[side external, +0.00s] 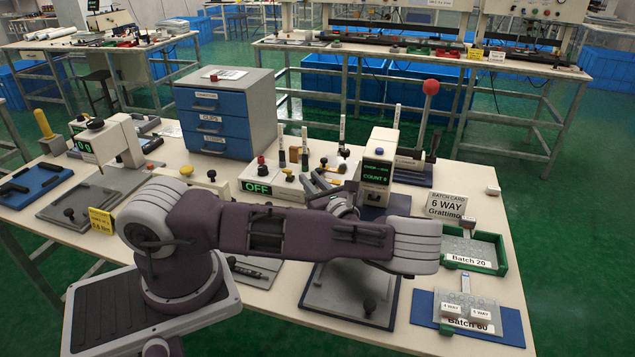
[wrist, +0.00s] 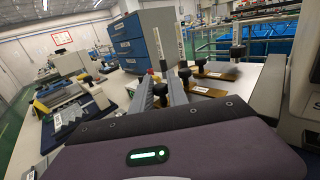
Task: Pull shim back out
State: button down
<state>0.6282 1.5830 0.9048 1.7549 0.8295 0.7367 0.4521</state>
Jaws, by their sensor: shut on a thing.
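My gripper (side external: 320,184) is near the middle of the table, beside the counter unit (side external: 376,170) with a green display reading "COUNT 8". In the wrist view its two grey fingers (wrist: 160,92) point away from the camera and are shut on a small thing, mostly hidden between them. I cannot make out its shape or tell for sure that it is the shim. Brown plates with black knobs and white labels (wrist: 212,91) lie just beyond and right of the fingers. No other piece can be clearly told as the shim.
A blue drawer cabinet (side external: 212,113) stands behind. A box reading "OFF" (side external: 258,187) is left of my gripper. A red-knobbed lever (side external: 430,88) rises at the right. A green Batch 20 tray (side external: 503,255) and blue Batch 60 mat (side external: 512,325) lie front right.

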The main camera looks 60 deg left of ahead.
jog(key=c, duration=1.3)
grip_release()
jog(key=shift+s+a, duration=0.15)
jog(key=shift+s, duration=0.15)
jog(key=shift+c, duration=0.2)
jog(key=shift+w, duration=0.1)
jog(key=shift+d, duration=0.25)
jog(key=d, duration=0.6)
jog(key=shift+d, duration=0.35)
